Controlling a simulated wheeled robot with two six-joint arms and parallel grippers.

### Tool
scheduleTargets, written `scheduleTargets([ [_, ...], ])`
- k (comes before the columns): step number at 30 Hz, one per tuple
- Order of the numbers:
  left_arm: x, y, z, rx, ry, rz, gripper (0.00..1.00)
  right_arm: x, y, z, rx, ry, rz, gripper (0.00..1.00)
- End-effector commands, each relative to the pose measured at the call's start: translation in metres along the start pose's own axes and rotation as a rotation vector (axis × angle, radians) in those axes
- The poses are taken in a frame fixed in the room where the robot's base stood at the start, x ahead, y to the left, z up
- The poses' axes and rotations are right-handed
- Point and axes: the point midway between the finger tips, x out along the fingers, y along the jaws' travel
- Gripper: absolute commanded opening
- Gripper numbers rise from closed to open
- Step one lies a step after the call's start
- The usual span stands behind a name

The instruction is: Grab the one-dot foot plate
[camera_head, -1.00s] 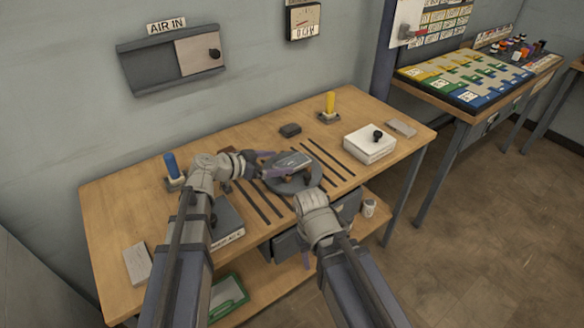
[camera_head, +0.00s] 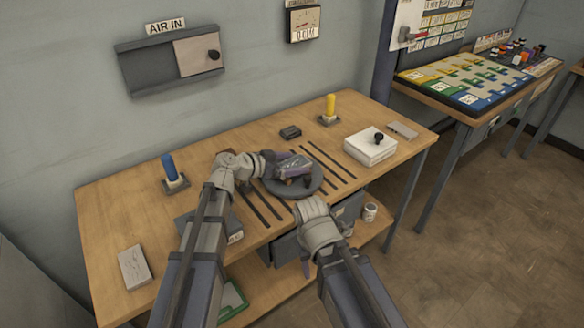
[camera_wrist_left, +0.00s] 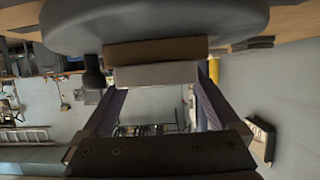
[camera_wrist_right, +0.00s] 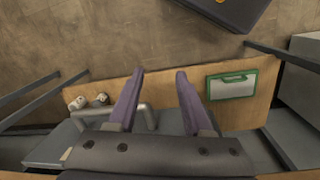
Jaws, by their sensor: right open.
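My left gripper (camera_head: 287,165) is at a grey block (camera_head: 294,163) over the round grey turntable (camera_head: 318,184) on the bench. In the left wrist view its fingers stand on either side of a pale grey block (camera_wrist_left: 155,75), with a brown block (camera_wrist_left: 155,51) against it. I cannot tell whether they press on it. My right gripper (camera_wrist_right: 158,72) is open and empty, pointing down in front of the bench above the lower shelf. No dot marks are readable, so I cannot tell which part is the one-dot foot plate.
Flat grey plates lie at the bench's front left (camera_head: 134,267) and back right (camera_head: 402,130). A white box with a black knob (camera_head: 370,147), a blue post (camera_head: 170,167) and a yellow post (camera_head: 330,106) stand on the bench (camera_head: 115,215). A green-framed tray (camera_wrist_right: 232,85) lies on the lower shelf.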

Motion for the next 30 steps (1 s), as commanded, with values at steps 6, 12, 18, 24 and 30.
scheduleTargets([
  [6, -0.0003, -0.0001, 0.0001, 0.000, 0.000, 0.000, 0.70, 0.0000, 0.0000, 0.0000, 0.000, 0.000, 0.000, 0.50],
  [12, -0.0003, 0.0000, 0.0001, 0.000, 0.000, 0.000, 0.47, 0.0000, 0.0000, 0.0000, 0.000, 0.000, 0.000, 0.50],
  [18, -0.0004, -0.0001, 0.0002, 0.000, 0.000, 0.000, 0.25, 0.0000, 0.0000, 0.0000, 0.000, 0.000, 0.000, 0.50],
  [24, -0.0004, -0.0001, 0.0002, 0.000, 0.000, 0.000, 0.02, 0.0000, 0.0000, 0.0000, 0.000, 0.000, 0.000, 0.50],
  [30, -0.0004, -0.0001, 0.0000, -0.001, 0.000, 0.000, 0.00, -0.0001, 0.0000, 0.0000, 0.000, 0.000, 0.000, 0.50],
])
